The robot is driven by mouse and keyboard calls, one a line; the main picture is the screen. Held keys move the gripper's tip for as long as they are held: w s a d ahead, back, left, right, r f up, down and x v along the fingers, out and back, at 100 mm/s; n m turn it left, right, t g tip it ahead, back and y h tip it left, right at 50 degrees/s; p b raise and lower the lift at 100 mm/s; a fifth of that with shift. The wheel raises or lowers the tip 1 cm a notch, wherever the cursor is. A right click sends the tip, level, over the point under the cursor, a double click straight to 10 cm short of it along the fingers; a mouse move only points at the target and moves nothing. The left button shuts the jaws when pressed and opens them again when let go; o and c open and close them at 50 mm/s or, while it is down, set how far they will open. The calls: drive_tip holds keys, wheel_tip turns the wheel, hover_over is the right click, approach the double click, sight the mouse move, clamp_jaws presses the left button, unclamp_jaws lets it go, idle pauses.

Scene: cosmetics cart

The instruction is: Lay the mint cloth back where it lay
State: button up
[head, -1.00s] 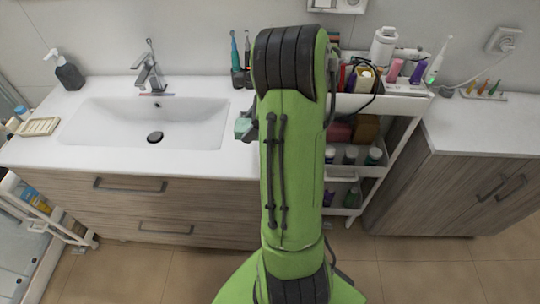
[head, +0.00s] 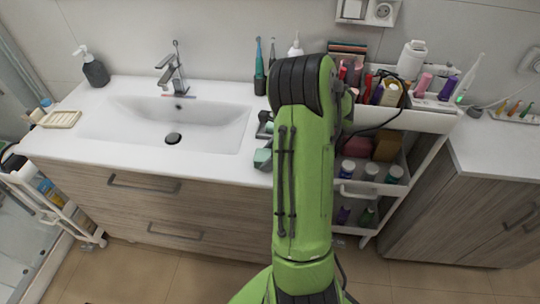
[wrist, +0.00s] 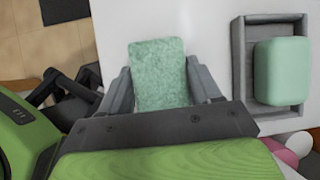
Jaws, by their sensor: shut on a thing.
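The mint cloth (wrist: 158,75), a speckled, textured block shape, is between the two grey fingers of my gripper (wrist: 160,88) in the wrist view. My gripper is shut on it, above the white countertop. In the head view a mint piece, apparently the cloth (head: 262,157), shows at my arm's left edge by the counter's front edge. My arm hides most of the gripper there. I cannot tell whether the cloth touches the counter.
A grey tray (wrist: 238,62) holding a smooth mint block (wrist: 283,70) is right of the cloth in the wrist view. The sink basin (head: 170,126) is left of my arm. A crowded white cart (head: 425,120) stands to the right. Toothbrush-like items (head: 259,70) stand behind.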

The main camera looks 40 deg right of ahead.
drive_tip(key=o, duration=1.2)
drive_tip(key=shift+s+f, duration=0.2)
drive_tip(key=shift+f, duration=0.35)
drive_tip(key=shift+a, duration=0.1)
drive_tip(key=w+p+v, duration=0.1)
drive_tip(key=p+v, duration=0.3)
drive_tip(key=v, duration=0.9)
drive_tip(key=w+a+r+n+h, duration=0.1)
drive_tip(key=a+r+n, duration=0.4)
drive_tip(key=a+n, duration=0.3)
drive_tip(key=w+a+r+n, duration=0.1)
drive_tip(key=a+r+n, duration=0.45)
drive_tip(key=a, duration=0.45)
drive_tip(key=s+a+n+h, duration=0.2)
drive_tip(key=s+a+n, duration=0.6)
drive_tip(key=s+n, duration=0.4)
drive_tip(key=shift+s+a+r+n, duration=0.15)
drive_tip(key=shift+s+a+n, duration=0.05)
drive_tip(key=shift+n, duration=1.05)
